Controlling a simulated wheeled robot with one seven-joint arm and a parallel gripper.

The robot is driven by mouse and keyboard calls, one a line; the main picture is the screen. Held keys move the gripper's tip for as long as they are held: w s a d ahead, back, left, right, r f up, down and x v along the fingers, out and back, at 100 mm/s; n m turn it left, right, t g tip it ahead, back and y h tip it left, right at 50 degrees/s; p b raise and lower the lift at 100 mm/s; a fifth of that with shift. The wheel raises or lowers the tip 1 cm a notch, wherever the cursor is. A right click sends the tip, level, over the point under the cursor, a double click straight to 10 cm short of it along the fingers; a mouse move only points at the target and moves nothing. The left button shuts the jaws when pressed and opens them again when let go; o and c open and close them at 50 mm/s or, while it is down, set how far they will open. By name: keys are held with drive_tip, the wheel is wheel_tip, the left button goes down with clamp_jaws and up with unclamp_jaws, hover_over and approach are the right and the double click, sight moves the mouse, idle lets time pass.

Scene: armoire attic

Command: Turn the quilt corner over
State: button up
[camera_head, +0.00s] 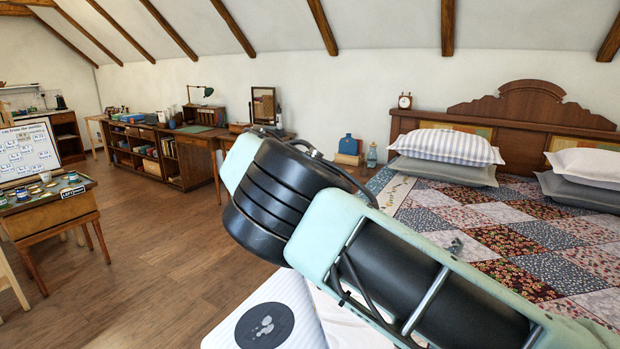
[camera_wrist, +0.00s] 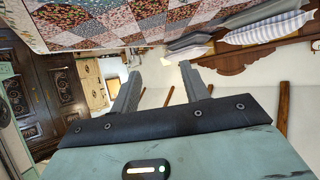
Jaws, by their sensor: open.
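The patchwork quilt (camera_head: 500,240) lies over the bed in the head view, with diamonds of red, grey and floral cloth and a pale border. It looks flat where it shows; my arm hides its near left part, so I cannot tell how that corner lies. In the wrist view the quilt (camera_wrist: 130,20) shows upside down along the top edge. My gripper (camera_wrist: 162,85) is open and empty, its two fingers apart with only the room behind them. It touches no cloth in the wrist view. The gripper's fingers do not show in the head view.
Pillows (camera_head: 447,146) lie against the carved wooden headboard (camera_head: 530,125). A desk and low shelves (camera_head: 180,150) line the back wall. A small table with paint pots (camera_head: 45,208) stands at the left. The wooden floor (camera_head: 165,240) between is clear.

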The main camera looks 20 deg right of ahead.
drive_tip(key=v, duration=0.7)
